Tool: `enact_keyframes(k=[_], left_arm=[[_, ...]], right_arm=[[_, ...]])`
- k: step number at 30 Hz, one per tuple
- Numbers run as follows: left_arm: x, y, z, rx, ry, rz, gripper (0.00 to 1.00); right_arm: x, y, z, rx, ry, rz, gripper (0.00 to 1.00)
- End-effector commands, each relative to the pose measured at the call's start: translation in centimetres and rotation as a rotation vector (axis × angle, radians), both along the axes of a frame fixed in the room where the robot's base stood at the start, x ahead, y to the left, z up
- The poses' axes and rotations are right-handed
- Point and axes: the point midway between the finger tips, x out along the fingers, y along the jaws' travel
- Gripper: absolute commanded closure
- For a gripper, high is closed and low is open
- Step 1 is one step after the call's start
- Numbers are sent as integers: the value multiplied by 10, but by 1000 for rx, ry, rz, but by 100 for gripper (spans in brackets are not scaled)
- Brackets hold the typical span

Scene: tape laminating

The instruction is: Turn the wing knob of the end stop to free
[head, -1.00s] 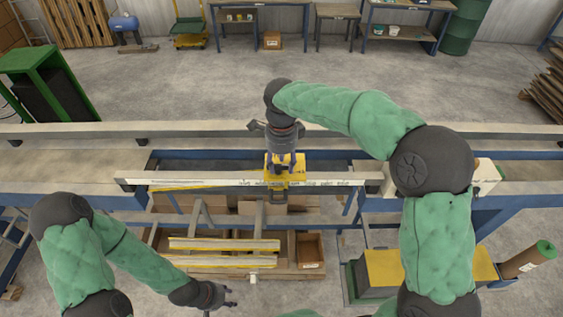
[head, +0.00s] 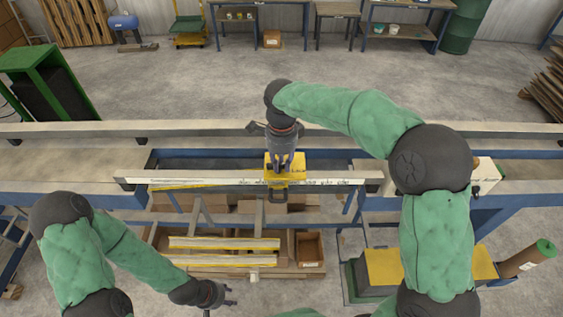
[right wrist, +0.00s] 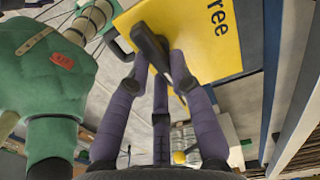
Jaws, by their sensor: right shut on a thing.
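The end stop (head: 299,174) is a yellow block on the long pale rail (head: 215,183) in the middle of the head view. In the right wrist view its yellow plate (right wrist: 190,22) fills the top, with lettering ending in "ree". My right gripper (head: 281,167) points down at the end stop from above. In the right wrist view the right gripper (right wrist: 163,65) is shut on the black wing knob (right wrist: 150,46), which lies slanted between its purple fingers. My left gripper (head: 231,296) is open and empty at the lower left, away from the end stop.
A wooden pallet with yellow-edged strips (head: 225,244) and a small brown box (head: 309,249) stands below the rail. A yellow-topped block (head: 385,268) is at the lower right. The blue-framed bench (head: 60,170) runs across the view.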

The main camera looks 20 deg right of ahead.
Motion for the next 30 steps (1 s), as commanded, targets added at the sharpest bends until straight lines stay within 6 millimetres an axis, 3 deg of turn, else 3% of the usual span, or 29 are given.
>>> enact_keyframes(k=[30], left_arm=[[0, 0, -4, 0, 0, 0, 60]], right_arm=[[10, -2, 0, 0, -1, 893, 100]])
